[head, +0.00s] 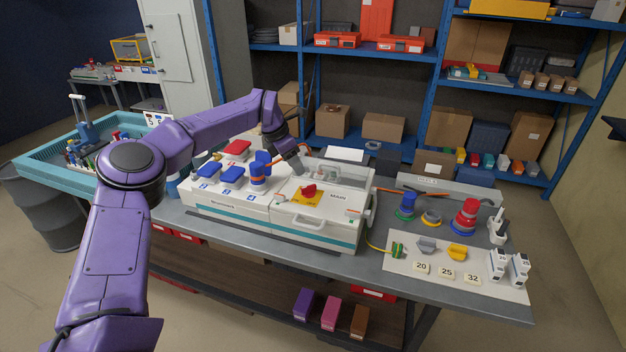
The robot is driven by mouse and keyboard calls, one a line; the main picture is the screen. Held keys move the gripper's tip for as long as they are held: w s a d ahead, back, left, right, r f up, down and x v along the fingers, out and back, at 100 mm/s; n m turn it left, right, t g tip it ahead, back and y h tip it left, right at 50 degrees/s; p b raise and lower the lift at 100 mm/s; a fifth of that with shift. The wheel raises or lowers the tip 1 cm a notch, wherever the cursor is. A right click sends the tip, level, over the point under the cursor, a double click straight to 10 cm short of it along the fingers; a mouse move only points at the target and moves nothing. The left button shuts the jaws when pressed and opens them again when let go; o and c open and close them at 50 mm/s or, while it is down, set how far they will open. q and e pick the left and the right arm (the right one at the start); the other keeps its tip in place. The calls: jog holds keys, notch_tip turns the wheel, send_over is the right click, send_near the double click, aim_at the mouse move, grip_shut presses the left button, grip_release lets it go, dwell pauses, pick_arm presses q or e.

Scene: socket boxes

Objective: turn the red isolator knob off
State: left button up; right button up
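The red isolator knob (308,190) sits on a yellow plate (301,198) on the front-right box, beside the label MAIN. This white box (318,221) has a clear lid or guard at its right. My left gripper (297,166) points down above the back of this box, behind and a little left of the knob, and apart from it. Its fingertips are small and dark, so I cannot tell whether they are open or shut. The knob's exact pointing direction is too small to read. My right gripper is not in view.
A teal tray (40,165) holds tools at the left. Blue shelving (430,95) stands behind.

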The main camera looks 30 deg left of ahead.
aim_at(308, 187)
pick_arm(q)
jog(key=x, duration=0.1)
jog(key=p+x, duration=0.1)
jog(key=x, duration=0.1)
jog(key=p+x, duration=0.1)
jog(key=shift+s+d+f, duration=0.25)
jog(key=shift+d+f, duration=0.1)
jog(key=shift+d, duration=0.05)
jog(key=x, duration=0.2)
jog(key=p+x, duration=0.1)
jog(key=x, duration=0.1)
jog(key=shift+w+f, duration=0.15)
jog(key=shift+w, duration=0.25)
jog(key=shift+f, duration=0.15)
jog(key=shift+s+a, duration=0.1)
jog(key=shift+s, duration=0.15)
grip_shut()
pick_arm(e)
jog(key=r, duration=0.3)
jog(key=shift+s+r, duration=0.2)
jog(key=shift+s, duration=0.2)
